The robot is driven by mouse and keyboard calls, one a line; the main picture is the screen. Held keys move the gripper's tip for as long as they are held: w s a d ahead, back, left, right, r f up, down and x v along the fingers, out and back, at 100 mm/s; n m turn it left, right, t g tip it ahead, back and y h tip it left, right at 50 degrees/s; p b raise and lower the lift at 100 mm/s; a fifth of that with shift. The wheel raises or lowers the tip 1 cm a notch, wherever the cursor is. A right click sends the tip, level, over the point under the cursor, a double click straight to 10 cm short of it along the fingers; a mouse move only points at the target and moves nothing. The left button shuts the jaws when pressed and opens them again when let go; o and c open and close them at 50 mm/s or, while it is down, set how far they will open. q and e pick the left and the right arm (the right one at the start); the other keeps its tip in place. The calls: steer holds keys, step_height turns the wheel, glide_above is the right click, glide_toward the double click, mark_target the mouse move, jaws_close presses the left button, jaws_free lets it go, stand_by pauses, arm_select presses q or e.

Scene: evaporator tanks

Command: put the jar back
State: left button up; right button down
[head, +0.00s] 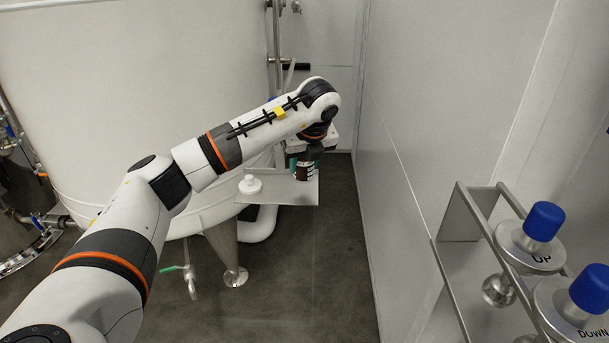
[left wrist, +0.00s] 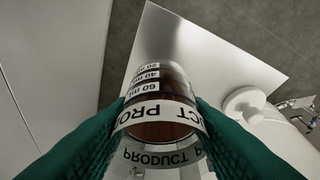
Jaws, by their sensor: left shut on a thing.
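The jar (head: 303,171) is brown with a white printed label. In the left wrist view the jar (left wrist: 165,82) shows volume marks and the word PRODUCT. My left gripper (head: 311,158) is shut on it, with a green finger on each side. The jar is over a pale metal shelf (head: 284,194), near its right part; I cannot tell whether its base touches. The shelf (left wrist: 225,55) also shows behind the jar in the left wrist view. A white cap-like piece (head: 250,184) sits on the shelf's left part. My right gripper is not in view.
A large white tank (head: 130,80) stands behind my left arm. A pale wall (head: 420,130) runs along the right. A metal frame with blue UP (head: 544,221) and DOWN (head: 590,290) knobs stands at the front right. The dark floor (head: 320,270) between is clear.

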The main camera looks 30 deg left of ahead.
mark_target(304, 174)
arm_select(q)
step_height(304, 174, down, 2)
steer(key=shift+f, duration=0.7)
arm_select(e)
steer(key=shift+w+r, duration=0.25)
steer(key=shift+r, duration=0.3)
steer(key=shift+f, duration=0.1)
arm_select(q)
steer(key=o, duration=0.8)
steer(key=shift+c, duration=0.2)
steer(key=o, duration=0.3)
steer(key=shift+o, duration=0.2)
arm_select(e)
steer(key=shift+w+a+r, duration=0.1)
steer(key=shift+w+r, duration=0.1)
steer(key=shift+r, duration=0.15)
